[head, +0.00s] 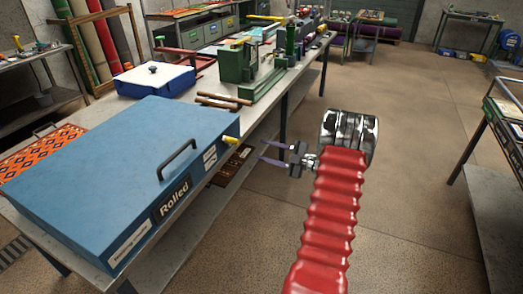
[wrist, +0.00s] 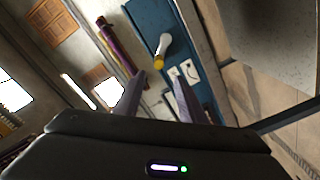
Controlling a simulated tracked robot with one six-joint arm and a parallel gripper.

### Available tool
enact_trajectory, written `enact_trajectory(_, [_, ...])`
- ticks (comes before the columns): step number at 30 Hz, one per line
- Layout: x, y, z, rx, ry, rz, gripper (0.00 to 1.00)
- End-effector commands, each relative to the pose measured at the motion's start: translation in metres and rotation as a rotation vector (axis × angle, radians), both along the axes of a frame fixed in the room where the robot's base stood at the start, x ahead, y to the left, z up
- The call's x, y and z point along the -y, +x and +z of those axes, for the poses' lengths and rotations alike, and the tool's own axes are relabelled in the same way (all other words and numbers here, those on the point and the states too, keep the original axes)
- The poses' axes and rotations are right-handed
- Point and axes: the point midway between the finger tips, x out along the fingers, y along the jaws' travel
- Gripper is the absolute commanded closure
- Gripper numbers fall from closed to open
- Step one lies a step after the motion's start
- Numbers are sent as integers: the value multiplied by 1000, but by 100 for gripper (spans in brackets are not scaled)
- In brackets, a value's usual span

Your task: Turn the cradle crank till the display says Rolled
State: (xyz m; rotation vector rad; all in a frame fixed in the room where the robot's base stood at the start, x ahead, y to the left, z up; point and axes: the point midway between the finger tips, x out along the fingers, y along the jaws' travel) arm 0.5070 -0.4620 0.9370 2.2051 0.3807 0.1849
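A large blue box (head: 130,150) with a black lid handle (head: 178,160) stands at the front of the workbench. Its dark display (head: 173,199) reads "Rolled". A small crank with a yellow end (head: 230,140) sticks out near its right corner. In the wrist view, this crank appears as a pale arm with a yellow tip (wrist: 159,62) against the blue side. My gripper (head: 262,151) is open and empty, to the right of the crank and apart from it. Its two purple fingers (wrist: 157,90) point toward the crank in the wrist view. The cradle inside is hidden.
An orange perforated tray (head: 35,150) lies left of the box. A blue and white case (head: 155,78) and a green machine (head: 240,65) stand farther along the bench. Floor right of the bench is clear up to another table (head: 505,130).

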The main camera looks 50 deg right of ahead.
Motion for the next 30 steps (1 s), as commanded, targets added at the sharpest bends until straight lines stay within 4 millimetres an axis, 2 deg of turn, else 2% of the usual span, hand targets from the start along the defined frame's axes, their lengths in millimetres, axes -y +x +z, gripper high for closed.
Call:
enact_trajectory(9, [-2, 1, 1, 0, -10, 5, 63])
enact_trajectory(14, [-24, 11, 12, 0, -98, 56, 63])
enact_trajectory(17, [-52, 20, 24, 8, -215, 123, 63])
enact_trajectory(23, [-126, 34, 51, 54, -535, 312, 63])
enact_trajectory(30, [-214, 32, 77, 174, -930, 565, 63])
